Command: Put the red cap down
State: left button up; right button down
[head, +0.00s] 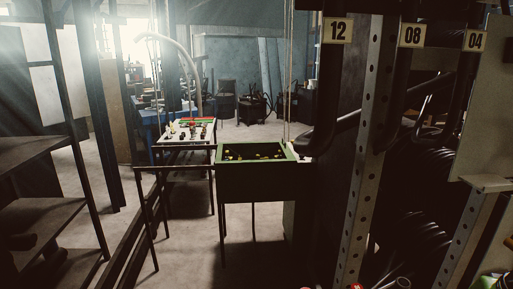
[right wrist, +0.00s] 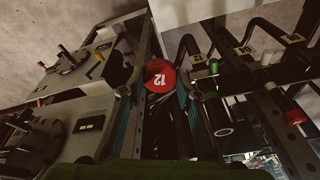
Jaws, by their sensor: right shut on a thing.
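My left gripper is in neither view.
A green-rimmed bin (head: 222,160) with small yellow pieces stands mid-room, a workbench (head: 205,140) behind it. A rack post (head: 360,150) and dark hoses (head: 425,170) fill the right under labels 12, 08 and 04. Shelves (head: 45,210) stand left. Another red piece (right wrist: 295,116) sits on a rack tube.

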jog(key=shift+s+a+f, duration=0.1)
jog(key=shift+a+f, duration=0.2)
jog(key=shift+a, duration=0.05)
